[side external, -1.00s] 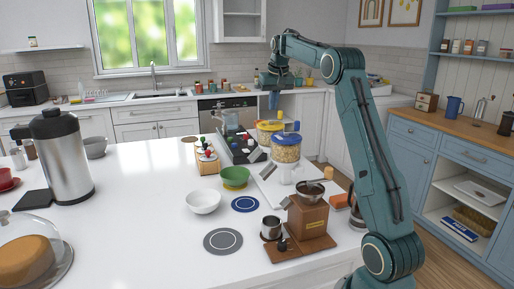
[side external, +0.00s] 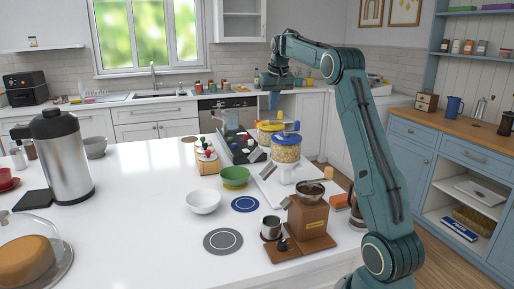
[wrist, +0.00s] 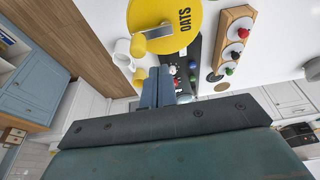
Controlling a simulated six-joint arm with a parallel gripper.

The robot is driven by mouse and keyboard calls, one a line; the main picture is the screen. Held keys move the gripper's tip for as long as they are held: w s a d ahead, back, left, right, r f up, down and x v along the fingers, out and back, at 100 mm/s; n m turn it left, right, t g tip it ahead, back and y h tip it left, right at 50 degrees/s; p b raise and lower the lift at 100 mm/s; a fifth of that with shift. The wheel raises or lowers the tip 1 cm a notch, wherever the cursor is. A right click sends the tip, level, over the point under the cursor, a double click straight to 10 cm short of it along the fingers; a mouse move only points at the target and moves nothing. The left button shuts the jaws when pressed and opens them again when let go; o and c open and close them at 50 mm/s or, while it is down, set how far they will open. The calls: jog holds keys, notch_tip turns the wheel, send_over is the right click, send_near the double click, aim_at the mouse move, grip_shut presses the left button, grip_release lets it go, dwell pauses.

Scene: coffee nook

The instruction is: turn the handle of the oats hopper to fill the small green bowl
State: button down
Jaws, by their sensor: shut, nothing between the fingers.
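The oats hopper (side external: 266,132) has a yellow lid and stands behind a blue-lidded hopper (side external: 286,150) on the counter. In the wrist view its yellow lid (wrist: 185,12), lettered OATS, is at the top, with a metal handle (wrist: 156,32) beside it. The small green bowl (side external: 235,176) sits in front and to the left of the hoppers; I cannot pick it out for sure in the wrist view. My gripper (side external: 273,101) is above the oats hopper, pointing down, apart from the handle. Its blue fingers (wrist: 161,88) are shut and empty.
A white bowl (side external: 203,201), a blue round mat (side external: 245,204) and a grey round mat (side external: 222,241) lie in front. A coffee grinder (side external: 307,217) stands at the right. A rack of small jars (side external: 207,160) is left of the hoppers. The counter's left middle is clear.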

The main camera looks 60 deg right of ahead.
jog(key=shift+f, duration=0.15)
jog(key=shift+f, duration=1.55)
